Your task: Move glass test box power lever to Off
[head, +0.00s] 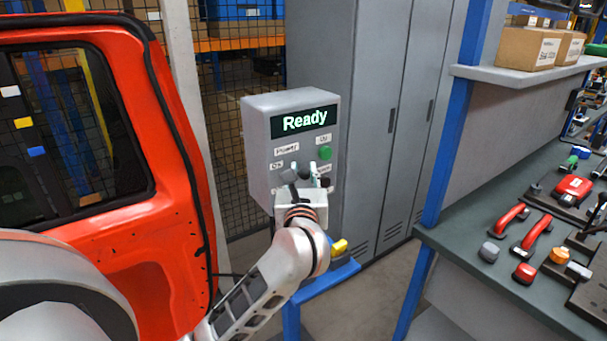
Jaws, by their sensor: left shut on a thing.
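The grey glass test box (257,140) stands in the middle of the head view, and its screen (304,121) reads "Ready". Below the screen are a "Power" label, an "On" label at the left and a green button (325,153). My left gripper (304,176) is at the lower front of the box, shut on the power lever. The gripper hides most of the lever, so its exact position is hard to tell. Any Off label is hidden. My right gripper is not in view.
A red car door (165,200) stands close at the left. A blue stand with a yellow item (339,247) is below the box. Grey lockers (390,110) are behind it. At the right, a workbench (465,240) holds red-handled tools (535,232) and several small parts.

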